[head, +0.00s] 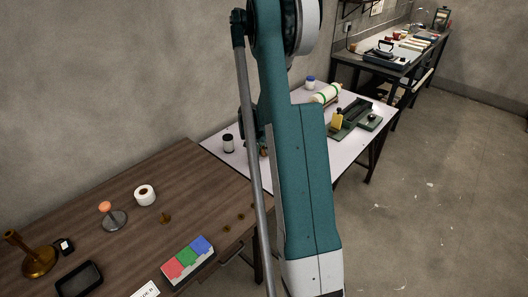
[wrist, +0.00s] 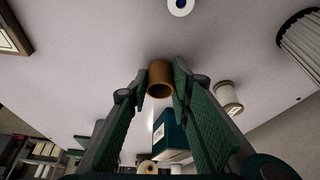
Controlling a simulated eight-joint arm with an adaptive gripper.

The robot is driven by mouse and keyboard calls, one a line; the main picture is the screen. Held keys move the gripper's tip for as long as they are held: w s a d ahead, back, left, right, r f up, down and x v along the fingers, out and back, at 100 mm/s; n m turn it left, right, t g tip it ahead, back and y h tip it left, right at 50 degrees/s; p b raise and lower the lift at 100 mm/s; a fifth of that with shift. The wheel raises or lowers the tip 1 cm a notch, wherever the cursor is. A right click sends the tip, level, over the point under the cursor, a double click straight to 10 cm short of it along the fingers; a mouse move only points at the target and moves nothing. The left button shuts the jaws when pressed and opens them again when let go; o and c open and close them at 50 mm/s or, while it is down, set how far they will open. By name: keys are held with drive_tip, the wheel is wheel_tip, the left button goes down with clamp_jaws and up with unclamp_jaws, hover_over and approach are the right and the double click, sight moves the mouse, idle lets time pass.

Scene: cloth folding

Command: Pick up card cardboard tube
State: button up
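In the head view my arm covers most of the gripper. Only a small brownish patch shows beside the arm, over the white table (head: 222,157).
In the wrist view a pale spool (wrist: 228,98), a white ring (wrist: 180,6), a ribbed cylinder (wrist: 303,38) and a teal box (wrist: 172,135) surround the fingers. In the head view a black-lidded jar (head: 228,143) stands left of my arm. A brown table (head: 120,205) adjoins.

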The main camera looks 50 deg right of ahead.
drive_tip(key=shift+r, duration=0.15)
wheel_tip(320, 180, up, 10)
drive_tip(key=p, duration=0.2)
idle(0.4)
